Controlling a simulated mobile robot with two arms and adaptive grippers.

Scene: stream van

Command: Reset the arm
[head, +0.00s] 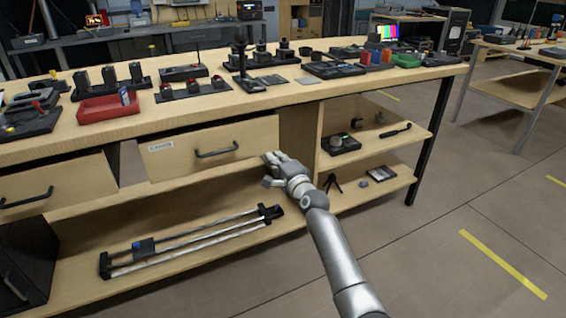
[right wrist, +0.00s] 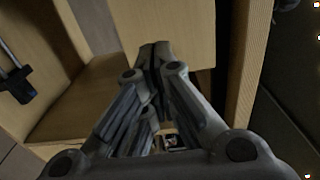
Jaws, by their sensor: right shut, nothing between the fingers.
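My right gripper (head: 272,170) is in front of the workbench, just right of and below the front of a pulled-out drawer (head: 245,135). In the right wrist view, its two fingers (right wrist: 154,55) are together with nothing between them. Pale wooden panels fill the space behind the fingertips there. I cannot tell whether the fingertips touch the wood. My right arm (head: 335,255) reaches in from the bottom of the head view. My left gripper is not in view.
The workbench top (head: 290,95) carries a red tray (head: 108,106), switch boxes and a joystick. A second drawer (head: 60,185) also stands out at left. A rail slider (head: 190,243) lies on the lower shelf. Open floor (head: 440,225) lies to the right.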

